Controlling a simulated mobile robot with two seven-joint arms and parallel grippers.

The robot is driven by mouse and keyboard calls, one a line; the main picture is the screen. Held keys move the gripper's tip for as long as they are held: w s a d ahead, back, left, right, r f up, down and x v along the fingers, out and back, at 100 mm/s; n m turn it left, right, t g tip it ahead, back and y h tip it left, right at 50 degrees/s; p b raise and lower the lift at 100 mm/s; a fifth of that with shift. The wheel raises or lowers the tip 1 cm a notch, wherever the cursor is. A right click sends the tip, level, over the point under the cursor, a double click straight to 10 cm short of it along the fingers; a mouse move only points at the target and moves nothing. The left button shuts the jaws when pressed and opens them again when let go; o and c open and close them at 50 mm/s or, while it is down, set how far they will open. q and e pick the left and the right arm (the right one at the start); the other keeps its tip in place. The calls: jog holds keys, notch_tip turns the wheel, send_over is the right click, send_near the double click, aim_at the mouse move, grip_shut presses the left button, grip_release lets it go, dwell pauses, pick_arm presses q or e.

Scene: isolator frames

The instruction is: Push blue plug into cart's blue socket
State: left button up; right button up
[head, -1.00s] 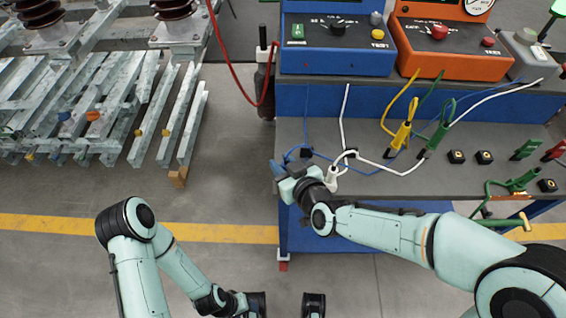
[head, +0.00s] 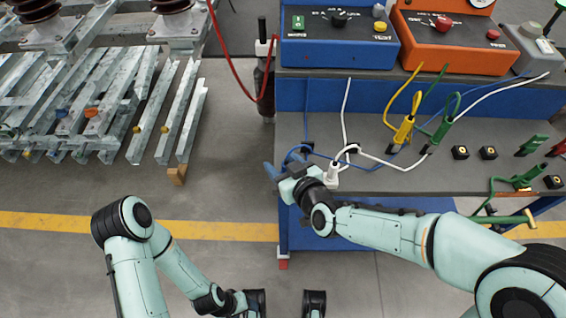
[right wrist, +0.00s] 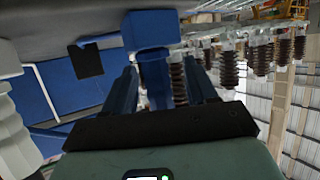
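My right gripper (head: 274,170) is just off the left edge of the grey cart top (head: 430,178). In the right wrist view, the blue plug (right wrist: 154,75) stands between its two dark blue fingers; a narrow gap shows on its right side. A blue cable (head: 292,152) loops from the cart to the gripper. A black socket block (head: 307,147), seemingly empty, sits near the cart's left edge; a black square (right wrist: 87,61) shows left of the plug in the right wrist view. It cannot be seen which socket is blue.
A white plug (head: 332,174) stands close right of my right gripper. Yellow (head: 403,130) and green (head: 441,128) plugs with cables stand farther right. Blue (head: 337,48) and orange (head: 455,50) test boxes are behind. The floor left of the cart is free up to the metal frames (head: 80,115).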

pick_arm(q)
jog(key=shift+a+f, duration=0.1)
jog(key=shift+f, duration=0.4)
pick_arm(e)
jog(key=shift+f, duration=0.15)
jog(key=shift+s+d+r, duration=0.35)
jog(key=shift+s, duration=0.2)
pick_arm(q)
jog(key=shift+t+y, duration=0.3)
jog(key=shift+t, duration=0.5)
jog(key=shift+w+a+f+b, duration=0.15)
jog(key=shift+w+a+f, duration=0.1)
jog(key=shift+w, duration=0.45)
jog(key=shift+w+a+f+b, duration=0.1)
jog(key=shift+w+a+b, duration=0.1)
jog(key=shift+w, duration=0.55)
jog(key=shift+w+a+f+b, duration=0.15)
jog(key=shift+w+a+f, duration=0.1)
jog(key=shift+w, duration=0.45)
pick_arm(e)
jog(key=v, duration=1.2)
jog(key=shift+r, duration=0.1)
